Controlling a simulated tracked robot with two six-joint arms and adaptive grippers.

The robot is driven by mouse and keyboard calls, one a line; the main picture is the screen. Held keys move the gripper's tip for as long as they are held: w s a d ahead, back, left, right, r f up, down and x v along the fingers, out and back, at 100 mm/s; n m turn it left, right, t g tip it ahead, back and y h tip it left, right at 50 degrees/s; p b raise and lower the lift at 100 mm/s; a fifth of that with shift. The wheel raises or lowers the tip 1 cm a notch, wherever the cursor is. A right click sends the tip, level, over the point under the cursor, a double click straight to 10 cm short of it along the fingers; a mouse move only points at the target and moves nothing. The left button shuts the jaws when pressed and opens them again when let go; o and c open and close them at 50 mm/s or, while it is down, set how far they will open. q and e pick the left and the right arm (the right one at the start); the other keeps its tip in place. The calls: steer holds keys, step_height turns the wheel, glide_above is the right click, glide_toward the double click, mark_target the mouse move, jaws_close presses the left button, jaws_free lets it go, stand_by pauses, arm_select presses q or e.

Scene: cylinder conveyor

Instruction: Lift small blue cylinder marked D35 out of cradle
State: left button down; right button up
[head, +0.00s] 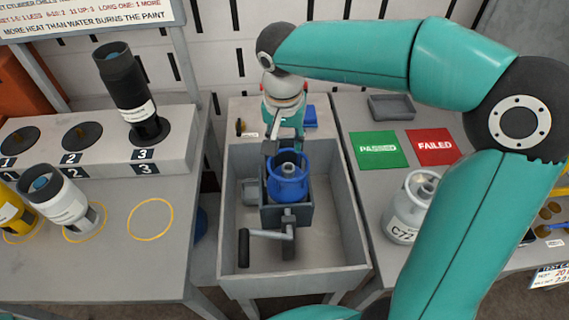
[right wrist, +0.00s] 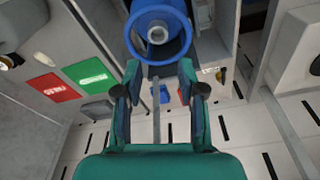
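A small blue cylinder (head: 290,190) with a ring collar and a grey valve on top stands upright in a grey cradle (head: 300,217), inside a grey trough. No D35 mark is readable on it. In the right wrist view the blue cylinder (right wrist: 158,30) shows from its collar end, just beyond the fingertips. My right gripper (head: 284,135) is behind the cylinder in the head view, close to its collar. In the right wrist view the right gripper (right wrist: 159,68) is open, with nothing seen held between its fingers. Contact with the collar cannot be told. My left gripper is not in view.
The trough walls (head: 352,215) surround the cradle, and a crank handle (head: 244,248) juts out at its front left. A grey C72 cylinder (head: 405,212) stands right, near green (head: 379,149) and red (head: 434,146) pads. Other cylinders stand on the left table (head: 130,265).

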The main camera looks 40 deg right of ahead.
mark_target(287, 168)
steer(key=f, duration=0.7)
steer(key=w+d+f, duration=0.1)
steer(key=f, duration=0.3)
steer(key=shift+d+f, duration=0.1)
steer(key=shift+s, duration=0.1)
jaws_close()
